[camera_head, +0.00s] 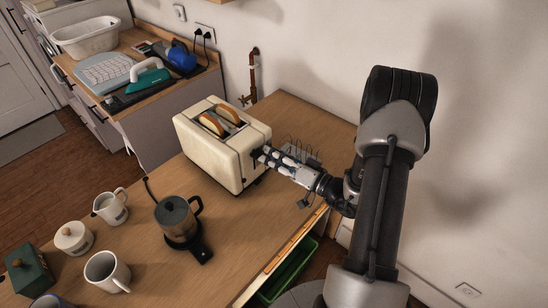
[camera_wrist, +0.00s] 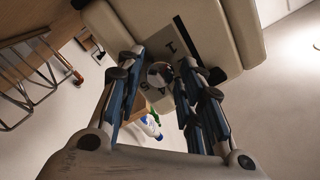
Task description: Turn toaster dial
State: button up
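The cream toaster (camera_head: 222,143) stands on the wooden counter with two slices of bread (camera_head: 228,114) in its slots. My gripper (camera_head: 258,156) is at the toaster's right end face, fingers pointing at it. In the wrist view, the round shiny toaster dial (camera_wrist: 160,75) sits on a grey plate (camera_wrist: 167,43) with dark markings. My gripper's two fingertips (camera_wrist: 161,65) are on either side of the dial, with a visible gap to it. Whether they touch the end face I cannot tell. The dial is hidden in the head view.
A wire rack (camera_head: 300,152) stands just behind my gripper. A coffee pot (camera_head: 178,220), a white mug (camera_head: 107,271), a creamer (camera_head: 110,206) and a lidded pot (camera_head: 74,238) stand on the front left counter. The wall is behind.

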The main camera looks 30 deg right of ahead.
jog(key=shift+c, duration=0.3)
jog(key=c, duration=0.7)
